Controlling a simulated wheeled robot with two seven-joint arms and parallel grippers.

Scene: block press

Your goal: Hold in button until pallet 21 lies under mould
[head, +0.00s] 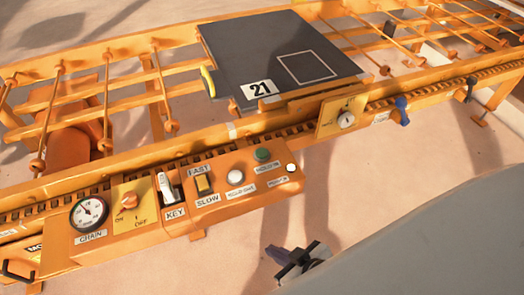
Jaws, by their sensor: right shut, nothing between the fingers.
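Pallet 21 (240,50) is a dark grey board with a white "21" label and a white outlined rectangle on top. It lies on the orange roller track, above and behind the control panel. A green button (262,154), with a label that seems to read HOLD IN, sits on the right part of the panel. My right gripper (288,257) is shut and empty, below and apart from the panel, in front of the green button. No mould can be made out in this view. My left gripper is not in view.
The orange panel also carries a white button (235,176), a FAST/SLOW switch (203,184), a key switch (167,189), an ON/OFF knob (129,200) and a chain dial (89,213). A yellow plate with a knob (346,120) stands at the track's front edge. Floor between gripper and panel is clear.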

